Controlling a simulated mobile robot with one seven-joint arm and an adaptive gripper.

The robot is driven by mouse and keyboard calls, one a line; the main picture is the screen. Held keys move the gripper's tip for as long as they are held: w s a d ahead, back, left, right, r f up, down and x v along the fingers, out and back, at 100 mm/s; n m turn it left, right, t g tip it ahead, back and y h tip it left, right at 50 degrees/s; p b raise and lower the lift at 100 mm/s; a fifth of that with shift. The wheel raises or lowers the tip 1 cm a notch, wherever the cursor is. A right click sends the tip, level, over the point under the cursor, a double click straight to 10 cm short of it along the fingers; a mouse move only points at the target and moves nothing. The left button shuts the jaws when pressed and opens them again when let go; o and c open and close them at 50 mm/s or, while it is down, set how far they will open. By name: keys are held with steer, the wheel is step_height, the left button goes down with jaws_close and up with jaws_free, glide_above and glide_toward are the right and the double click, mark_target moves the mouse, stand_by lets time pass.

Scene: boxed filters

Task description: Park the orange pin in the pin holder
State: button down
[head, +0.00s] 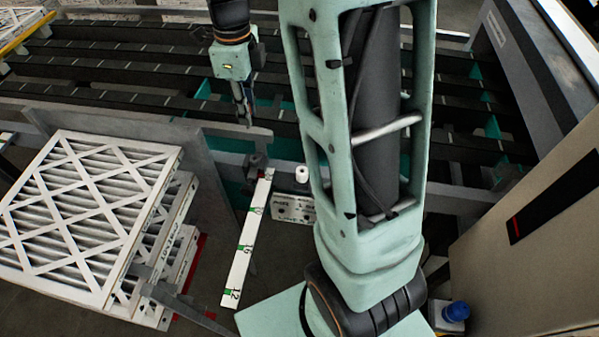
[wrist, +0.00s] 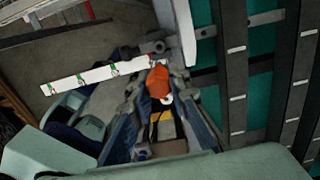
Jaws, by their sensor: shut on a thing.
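The orange pin (wrist: 159,82) shows in the wrist view between the fingertips of my gripper (wrist: 164,88), which is shut on it. A small white part shows just beside the orange end. In the head view my gripper (head: 244,112) hangs pointing down above the near edge of the dark rail frame, and the pin cannot be made out there. A small pale plate with dark marks or holes (head: 293,209) lies to the right and below my gripper; I cannot tell if it is the pin holder.
A white numbered strip (head: 247,245) with green marks runs below my gripper. A small white cylinder (head: 302,174) stands right of it. Stacked pleated filters (head: 85,215) are at left, dark rails (head: 130,68) behind, a beige cabinet (head: 530,240) and blue-capped bottle (head: 456,311) at right.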

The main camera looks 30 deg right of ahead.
stand_by(0.5)
steer(key=s+d+f+b, duration=0.4)
steer(key=s+d, duration=0.5)
steer(key=shift+d+b, duration=0.3)
steer(key=shift+b, duration=0.05)
steer(key=b, duration=0.4)
glide_above(302, 177)
steer(key=w+d, duration=0.1)
steer(key=shift+f, duration=2.9)
steer(key=shift+f+b, duration=1.35)
steer(key=shift+f, duration=0.95)
steer(key=c, duration=1.7)
jaws_free()
steer(key=shift+c, duration=0.2)
